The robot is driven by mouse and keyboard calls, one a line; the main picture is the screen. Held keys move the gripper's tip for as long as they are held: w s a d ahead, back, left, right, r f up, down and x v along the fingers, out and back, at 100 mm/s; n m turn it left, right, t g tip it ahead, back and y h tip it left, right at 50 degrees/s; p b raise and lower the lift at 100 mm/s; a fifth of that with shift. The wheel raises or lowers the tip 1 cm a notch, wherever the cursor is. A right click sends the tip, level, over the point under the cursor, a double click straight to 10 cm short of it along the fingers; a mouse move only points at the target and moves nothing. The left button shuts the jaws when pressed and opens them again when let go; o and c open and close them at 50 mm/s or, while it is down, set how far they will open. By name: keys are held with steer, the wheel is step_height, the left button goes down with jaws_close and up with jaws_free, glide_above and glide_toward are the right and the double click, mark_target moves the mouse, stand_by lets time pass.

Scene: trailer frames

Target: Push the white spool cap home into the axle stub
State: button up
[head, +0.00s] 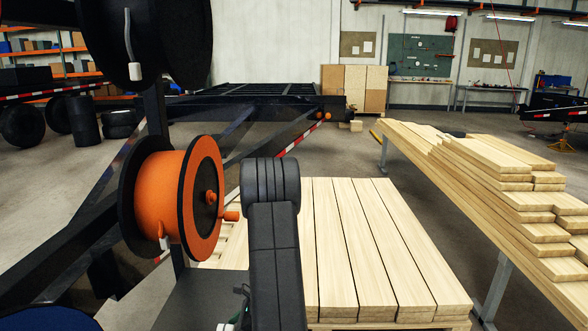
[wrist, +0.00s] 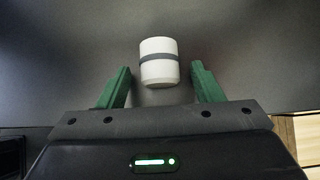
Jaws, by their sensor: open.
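A white cylinder with a grey band (wrist: 159,62), which looks like the spool cap, is in the wrist view against a dark grey surface. My gripper (wrist: 160,70) is open, with one green finger on each side of the cylinder and a visible gap on both sides. In the head view my arm hides most of the gripper; a small white piece (head: 225,326) shows at the bottom edge. An orange spool (head: 164,197) with black and orange flanges stands left of my arm, with a dark hub at its centre. I cannot make out the axle stub for certain.
Pale planks (head: 345,240) lie stacked behind and right of my arm. More timber (head: 500,190) is on a bench at the right. A black trailer frame (head: 250,100) runs behind the spool. A large black disc (head: 150,35) overhangs the upper left.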

mark_target(225, 327)
steer(key=c, duration=1.2)
steer(key=shift+o, duration=0.2)
steer(key=shift+r+p, duration=1.2)
steer(key=shift+r, duration=0.35)
steer(key=shift+c, duration=0.5)
jaws_close()
